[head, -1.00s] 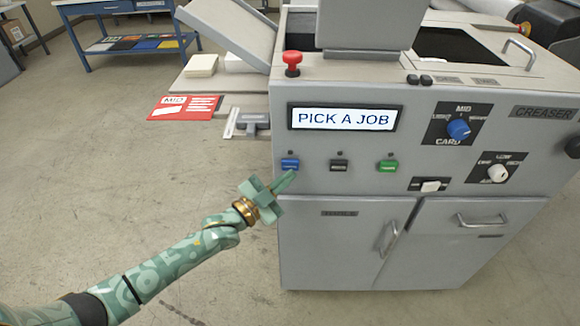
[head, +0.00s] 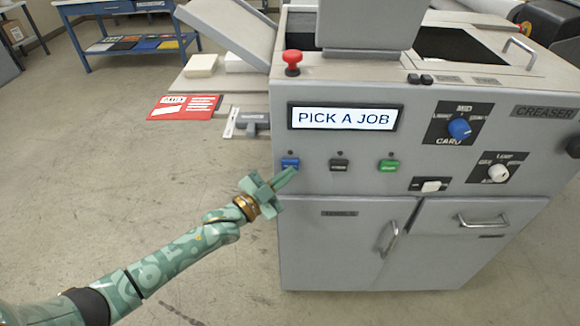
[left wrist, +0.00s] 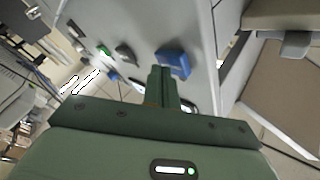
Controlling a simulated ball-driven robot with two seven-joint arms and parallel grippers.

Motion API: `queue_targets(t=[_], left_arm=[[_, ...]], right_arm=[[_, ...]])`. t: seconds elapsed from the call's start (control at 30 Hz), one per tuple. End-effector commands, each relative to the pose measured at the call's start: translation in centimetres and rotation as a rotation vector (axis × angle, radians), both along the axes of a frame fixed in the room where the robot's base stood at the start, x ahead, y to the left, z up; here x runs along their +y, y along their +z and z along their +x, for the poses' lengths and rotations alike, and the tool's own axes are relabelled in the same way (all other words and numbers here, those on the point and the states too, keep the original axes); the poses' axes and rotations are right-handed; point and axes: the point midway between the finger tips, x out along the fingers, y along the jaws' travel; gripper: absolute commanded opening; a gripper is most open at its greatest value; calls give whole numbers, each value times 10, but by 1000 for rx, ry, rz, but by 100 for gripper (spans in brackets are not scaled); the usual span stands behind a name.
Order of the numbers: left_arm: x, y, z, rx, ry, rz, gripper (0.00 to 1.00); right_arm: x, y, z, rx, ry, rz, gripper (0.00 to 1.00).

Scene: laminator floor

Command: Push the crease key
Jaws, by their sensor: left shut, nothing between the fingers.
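The creaser's grey front panel (head: 445,180) carries a row of keys: a blue key (head: 290,163), a dark key (head: 338,165) and a green key (head: 388,166). The small labels on the keys are too blurred to read, so I cannot tell by label which is the crease key. The display (head: 345,118) reads "PICK A JOB". My left gripper (head: 291,174) is shut and empty, its tips just below the blue key in the head view. In the left wrist view the fingers point toward the panel beside the blue key (left wrist: 174,62); I cannot tell whether they touch. My right gripper is out of view.
A red mushroom button (head: 292,62) stands on the machine's top edge. A blue dial (head: 459,129), a white dial (head: 498,173) and a white switch (head: 431,186) sit right of the keys. Cabinet doors with handles are below. The floor at left is open.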

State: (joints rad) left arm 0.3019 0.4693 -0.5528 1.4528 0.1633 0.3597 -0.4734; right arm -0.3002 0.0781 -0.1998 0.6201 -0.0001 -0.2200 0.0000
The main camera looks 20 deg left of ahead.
Motion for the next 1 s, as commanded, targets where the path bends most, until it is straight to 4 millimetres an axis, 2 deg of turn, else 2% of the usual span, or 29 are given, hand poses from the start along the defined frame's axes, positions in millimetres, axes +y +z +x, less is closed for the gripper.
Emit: queue_targets(t=[0.37,0.7,1.0], left_arm=[[1,0,3,0,0,0,0],[-3,2,-10,0,1,0,0],[-3,0,-12,0,0,0,0]], right_arm=[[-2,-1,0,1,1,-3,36],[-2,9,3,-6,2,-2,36],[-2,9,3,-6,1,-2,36]])
